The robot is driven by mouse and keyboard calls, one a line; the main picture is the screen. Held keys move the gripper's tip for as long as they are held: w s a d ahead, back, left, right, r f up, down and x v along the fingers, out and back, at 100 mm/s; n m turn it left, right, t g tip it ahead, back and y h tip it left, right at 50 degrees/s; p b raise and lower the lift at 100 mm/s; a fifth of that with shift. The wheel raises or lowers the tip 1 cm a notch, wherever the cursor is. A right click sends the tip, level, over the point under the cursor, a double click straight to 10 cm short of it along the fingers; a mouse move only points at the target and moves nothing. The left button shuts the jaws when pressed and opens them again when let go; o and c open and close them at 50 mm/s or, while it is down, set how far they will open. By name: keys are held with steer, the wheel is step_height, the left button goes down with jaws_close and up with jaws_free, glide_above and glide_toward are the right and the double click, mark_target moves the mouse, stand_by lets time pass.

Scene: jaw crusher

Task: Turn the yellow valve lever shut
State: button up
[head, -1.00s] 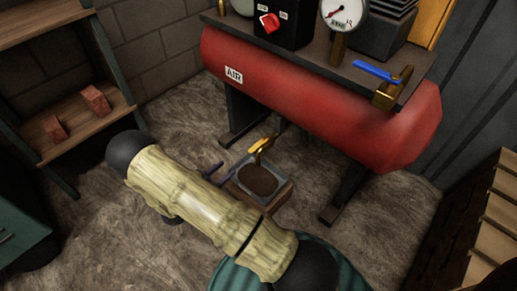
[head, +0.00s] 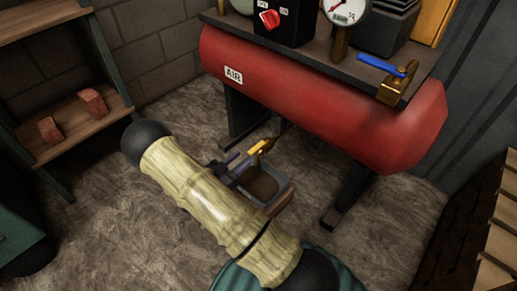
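The yellow valve lever (head: 262,146) is low by the floor under the red tank, at the back edge of a small square tray (head: 284,196) with dark contents. It slants up to the right. My gripper (head: 235,163), with dark purple fingers, is just left of the lever, its tips close to the lever's left end. The fingers look apart with nothing between them. Whether one touches the lever cannot be told. My arm hides part of the gripper and the tray's left side.
The red air tank (head: 320,105) on dark legs stands behind. On top are a blue-handled brass valve (head: 388,72), a gauge (head: 345,10) and a red switch (head: 270,19). A shelf with two bricks (head: 92,102) is at left, wooden slats at right. The floor between is clear.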

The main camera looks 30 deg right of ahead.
mark_target(258, 145)
steer(key=b+x, duration=0.3)
steer(key=x, duration=0.5)
steer(key=shift+w+d+f+b, duration=0.15)
steer(key=shift+d+f+b, duration=0.05)
steer(key=shift+d+b, duration=0.2)
steer(key=shift+w+d+r, duration=0.2)
steer(key=shift+d, duration=0.3)
jaws_close()
